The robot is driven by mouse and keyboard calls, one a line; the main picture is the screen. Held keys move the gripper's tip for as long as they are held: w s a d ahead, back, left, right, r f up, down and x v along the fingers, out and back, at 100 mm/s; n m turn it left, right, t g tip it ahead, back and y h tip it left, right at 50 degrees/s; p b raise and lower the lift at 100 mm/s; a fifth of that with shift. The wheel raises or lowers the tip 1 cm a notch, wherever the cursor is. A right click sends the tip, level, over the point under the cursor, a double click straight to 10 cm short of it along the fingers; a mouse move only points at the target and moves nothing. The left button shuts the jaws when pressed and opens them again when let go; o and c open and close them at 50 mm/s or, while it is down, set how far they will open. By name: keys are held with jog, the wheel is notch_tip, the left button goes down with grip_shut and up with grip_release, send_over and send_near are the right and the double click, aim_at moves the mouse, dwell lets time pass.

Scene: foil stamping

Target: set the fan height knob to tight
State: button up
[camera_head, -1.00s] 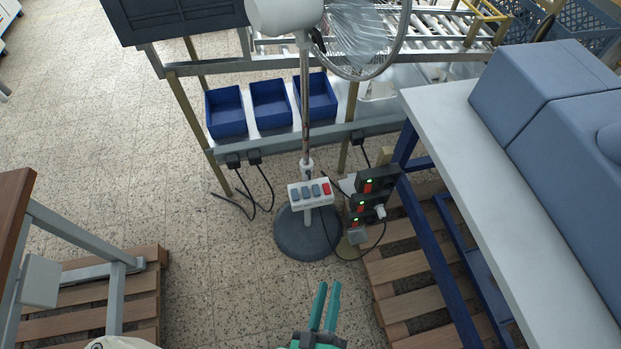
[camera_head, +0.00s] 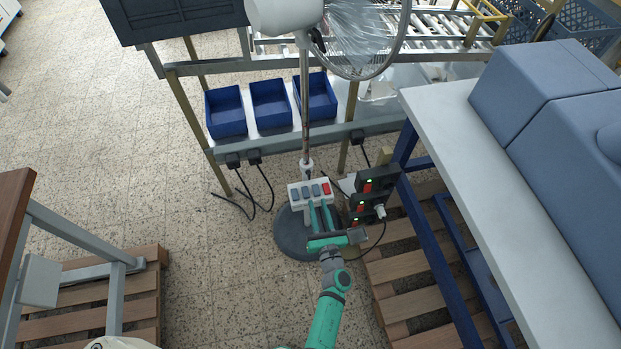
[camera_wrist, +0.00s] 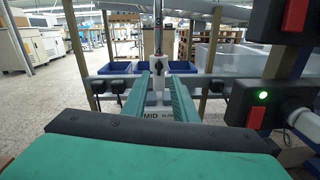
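The standing fan has a metal pole (camera_head: 305,105) on a round dark base (camera_head: 290,240). A light collar (camera_head: 306,168), where the height knob seems to be, sits on the pole just above the white button box (camera_head: 296,199). The knob's own setting is too small to read. My gripper (camera_head: 319,205) is in front of the button box and below the collar, its fingers apart and empty. In the wrist view, the pole (camera_wrist: 158,30) rises between the open fingers (camera_wrist: 160,82), with the button box's "MID" label (camera_wrist: 152,115) below.
Black sockets with red switches and green lights (camera_head: 377,181) stand close on the right of the button box. A white-topped table (camera_head: 470,150) is further right. Blue bins (camera_head: 226,122) are on the shelf behind. Open floor (camera_head: 215,260) lies to the left.

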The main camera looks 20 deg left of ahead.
aim_at(309, 175)
jog(key=shift+n+y, duration=0.3)
jog(key=shift+n, duration=0.5)
jog(key=x, duration=1.2)
jog(key=shift+w+f, duration=0.25)
jog(key=shift+f, duration=0.05)
grip_shut()
